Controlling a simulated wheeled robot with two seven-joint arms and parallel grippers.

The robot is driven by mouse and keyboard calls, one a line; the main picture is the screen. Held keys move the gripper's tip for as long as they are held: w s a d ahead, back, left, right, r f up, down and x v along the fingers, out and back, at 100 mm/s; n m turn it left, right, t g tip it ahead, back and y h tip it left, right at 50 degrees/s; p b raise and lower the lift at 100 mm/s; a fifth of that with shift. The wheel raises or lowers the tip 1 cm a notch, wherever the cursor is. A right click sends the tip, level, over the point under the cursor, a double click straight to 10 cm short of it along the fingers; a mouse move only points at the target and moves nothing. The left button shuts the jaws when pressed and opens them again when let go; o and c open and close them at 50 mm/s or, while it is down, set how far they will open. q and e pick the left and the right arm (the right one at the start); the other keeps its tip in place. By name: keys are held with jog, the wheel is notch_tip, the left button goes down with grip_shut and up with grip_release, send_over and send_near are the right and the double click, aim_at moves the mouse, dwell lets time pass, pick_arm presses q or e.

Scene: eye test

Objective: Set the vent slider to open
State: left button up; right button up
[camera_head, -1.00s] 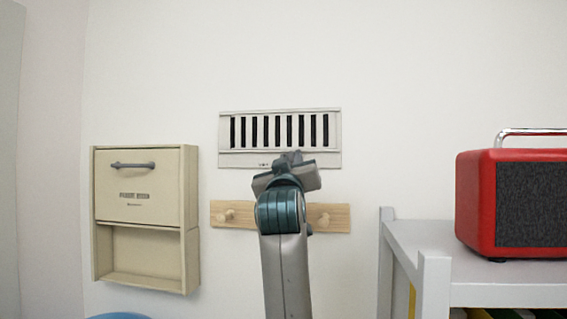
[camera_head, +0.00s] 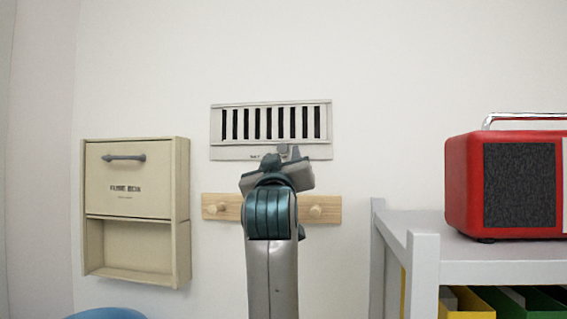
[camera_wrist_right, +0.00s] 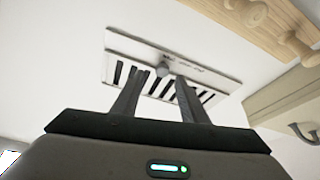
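The vent (camera_head: 215,138) is a pale wall panel with a row of dark upright slots, which also shows in the right wrist view (camera_wrist_right: 118,40). A small grey slider knob (camera_wrist_right: 162,70) stands out from the strip along its lower edge. In the head view the knob (camera_head: 284,149) shows just above my right gripper (camera_head: 283,155). In the right wrist view my right gripper (camera_wrist_right: 160,77) is open, its two fingers apart with the knob seen between their tips. I cannot tell whether either finger touches it. My left gripper is not in view.
A wooden peg rail (camera_head: 325,209) is on the wall just below the vent, behind my right arm. A beige wall box (camera_head: 130,190) hangs to the left. A red radio (camera_head: 465,185) stands on a grey shelf (camera_head: 420,228) at right. The wall above the vent is clear.

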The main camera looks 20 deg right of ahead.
jog(key=b+v, duration=0.5)
jog(key=v, duration=0.7)
jog(key=shift+s, duration=0.3)
jog(key=shift+a+f, duration=0.1)
